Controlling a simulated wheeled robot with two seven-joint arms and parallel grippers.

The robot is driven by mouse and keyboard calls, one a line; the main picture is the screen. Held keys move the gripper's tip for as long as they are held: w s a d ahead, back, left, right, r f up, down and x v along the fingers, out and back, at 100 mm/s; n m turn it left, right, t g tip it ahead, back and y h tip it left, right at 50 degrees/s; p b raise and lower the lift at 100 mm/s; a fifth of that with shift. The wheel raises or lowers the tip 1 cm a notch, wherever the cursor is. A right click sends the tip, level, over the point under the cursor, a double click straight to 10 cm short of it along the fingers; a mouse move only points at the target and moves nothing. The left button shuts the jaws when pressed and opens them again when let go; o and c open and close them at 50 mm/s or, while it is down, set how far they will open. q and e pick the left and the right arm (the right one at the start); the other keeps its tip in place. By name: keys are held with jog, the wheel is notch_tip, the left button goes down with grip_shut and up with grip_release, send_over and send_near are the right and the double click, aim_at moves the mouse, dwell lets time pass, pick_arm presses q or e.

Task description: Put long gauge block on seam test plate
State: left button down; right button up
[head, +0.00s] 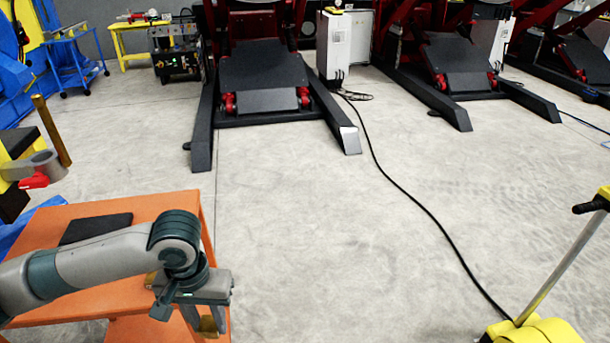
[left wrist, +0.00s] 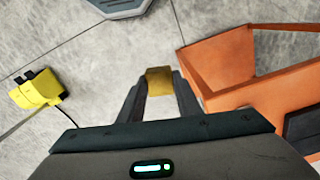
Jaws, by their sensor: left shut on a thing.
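My left gripper (head: 205,322) is shut on a golden block, which I take to be the long gauge block (head: 209,326). In the left wrist view the block (left wrist: 159,81) sits between the two fingertips (left wrist: 160,90), over the grey floor just beside the orange table. A flat dark plate, likely the seam test plate (head: 94,228), lies on the orange table, apart from the gripper; my left forearm hides part of the table in front of it. A dark plate edge also shows in the left wrist view (left wrist: 303,124). My right gripper is not in view.
The orange table (head: 185,207) has a free strip right of the plate. A small yellow piece (head: 151,279) shows beside my wrist. A clamp with a red part (head: 34,180) stands at left. A yellow wheeled device (head: 540,332) with a cable is at right.

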pick_arm(q)
jog(key=s+f, duration=0.3)
jog(key=f, duration=0.5)
jog(key=shift+a, duration=0.1)
